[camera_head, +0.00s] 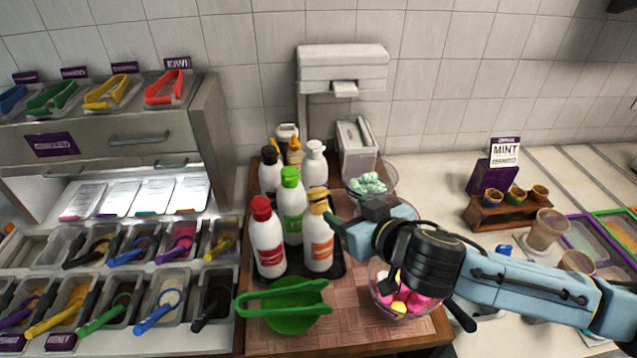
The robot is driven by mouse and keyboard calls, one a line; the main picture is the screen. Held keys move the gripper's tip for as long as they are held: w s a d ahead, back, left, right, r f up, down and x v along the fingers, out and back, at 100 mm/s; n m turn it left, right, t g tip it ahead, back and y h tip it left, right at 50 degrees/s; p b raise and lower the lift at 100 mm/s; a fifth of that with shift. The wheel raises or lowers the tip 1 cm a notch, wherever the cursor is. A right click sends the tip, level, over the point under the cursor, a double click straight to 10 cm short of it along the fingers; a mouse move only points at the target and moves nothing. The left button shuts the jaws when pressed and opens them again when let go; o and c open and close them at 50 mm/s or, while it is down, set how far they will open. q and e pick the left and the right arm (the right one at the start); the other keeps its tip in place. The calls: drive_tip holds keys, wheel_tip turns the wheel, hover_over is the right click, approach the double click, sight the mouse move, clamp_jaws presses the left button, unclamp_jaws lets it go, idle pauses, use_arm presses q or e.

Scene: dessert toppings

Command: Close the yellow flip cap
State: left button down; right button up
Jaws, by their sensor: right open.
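The yellow flip cap (317,206) sits on top of a white bottle with an orange label (318,246). The bottle stands upright at the front right of a group of bottles on a dark tray. The cap is small in view, and I cannot tell whether its lid is up or down. My right gripper (338,222) comes in from the right, with its open fingertips right beside the cap. I cannot tell whether they touch it. The gripper holds nothing that I can see. My left gripper is out of view.
Bottles with red (261,208) and green (290,177) caps stand close by. A green bowl with tongs (284,304) lies in front. A bowl of colourful balls (400,300) is partly under my right arm. Topping bins fill the left side.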

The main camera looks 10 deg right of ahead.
sight(323, 195)
drive_tip(key=p+x, duration=0.1)
drive_tip(key=x, duration=1.2)
drive_tip(key=shift+a+r+p, duration=0.1)
drive_tip(key=shift+p, duration=0.2)
